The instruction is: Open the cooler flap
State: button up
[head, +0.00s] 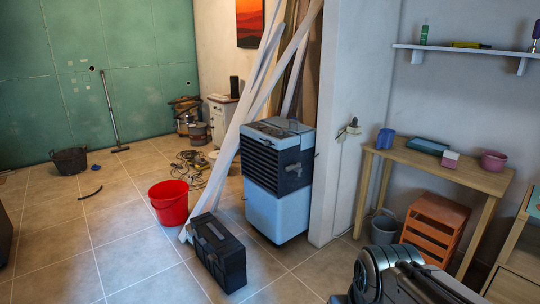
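The cooler (277,180) is a boxy unit with a light blue lower body and a dark slatted front. It stands upright on the tiled floor beside the end of a white wall. Its top (279,128) is light blue with dark parts, and the flap cannot be told apart clearly at this size. Part of my arm shows at the bottom right, well in front of and to the right of the cooler. My gripper's fingers are not visible.
A black toolbox (216,252) sits on the floor just in front of the cooler. A red bucket (169,202) and leaning white planks (228,138) are to its left. Open floor lies front left.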

aim_at(286, 125)
jog(key=u, duration=0.1)
jog(key=i, duration=1.9)
jog(key=z, duration=0.3)
jog(key=i, duration=2.25)
jog(key=z, duration=0.25)
